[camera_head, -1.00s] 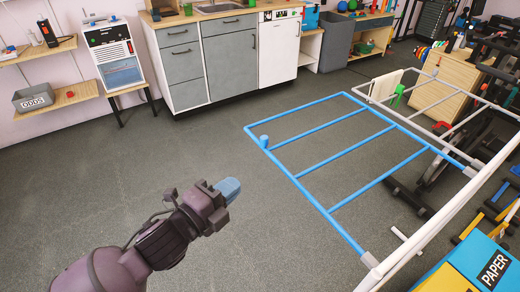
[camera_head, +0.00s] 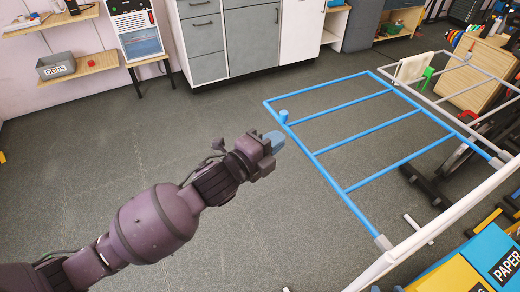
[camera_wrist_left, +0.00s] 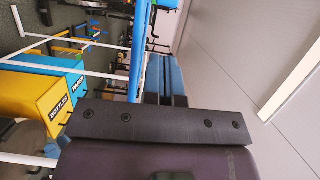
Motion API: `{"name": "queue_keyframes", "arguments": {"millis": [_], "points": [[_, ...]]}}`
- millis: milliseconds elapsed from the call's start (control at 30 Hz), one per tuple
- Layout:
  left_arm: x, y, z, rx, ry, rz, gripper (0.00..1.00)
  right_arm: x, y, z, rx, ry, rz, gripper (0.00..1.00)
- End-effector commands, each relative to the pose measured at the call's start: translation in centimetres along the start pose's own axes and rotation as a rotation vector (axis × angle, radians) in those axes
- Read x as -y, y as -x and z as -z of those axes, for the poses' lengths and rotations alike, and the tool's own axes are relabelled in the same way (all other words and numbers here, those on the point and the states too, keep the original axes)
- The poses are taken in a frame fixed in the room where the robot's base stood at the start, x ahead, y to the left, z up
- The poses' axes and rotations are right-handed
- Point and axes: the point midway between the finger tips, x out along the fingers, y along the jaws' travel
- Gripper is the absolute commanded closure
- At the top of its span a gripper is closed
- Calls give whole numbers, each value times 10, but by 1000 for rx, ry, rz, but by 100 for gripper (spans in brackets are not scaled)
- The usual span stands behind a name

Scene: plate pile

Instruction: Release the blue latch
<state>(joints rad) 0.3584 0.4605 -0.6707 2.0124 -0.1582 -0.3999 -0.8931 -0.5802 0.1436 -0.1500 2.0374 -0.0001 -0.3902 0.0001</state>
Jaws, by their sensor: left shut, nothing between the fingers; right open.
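The blue latch (camera_head: 283,116) is a small knob on the near left bar of the blue rack frame (camera_head: 345,190) in the head view. My left gripper (camera_head: 274,140) has blue fingertips, which are shut and empty. In the head view they are just below and left of the latch, with a small gap in the picture; I cannot judge the depth between them. In the wrist view my shut fingers (camera_wrist_left: 168,78) point up the picture, beside a blue bar (camera_wrist_left: 137,48). The latch cannot be made out there. My right gripper is in neither view.
A white rack frame (camera_head: 455,205) joins the blue one on the right. Yellow and blue bins, one marked PAPER (camera_head: 495,262), stand at the lower right. Grey cabinets (camera_head: 250,40) line the back. The floor left of the rack is open.

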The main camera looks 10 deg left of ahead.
Motion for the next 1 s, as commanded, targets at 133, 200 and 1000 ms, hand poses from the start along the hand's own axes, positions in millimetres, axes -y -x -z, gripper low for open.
{"name": "queue_keyframes", "arguments": {"millis": [133,200,1000], "points": [[-2,-24,-5,1,0,-2,100,2,-2,-3,3,-4,1,55],[-1,-30,-13,1,-1,-1,100,2,-3,-4,4,-4,1,55],[0,-49,-39,2,-2,-2,100,-1,-4,3,-6,12,4,55]]}}
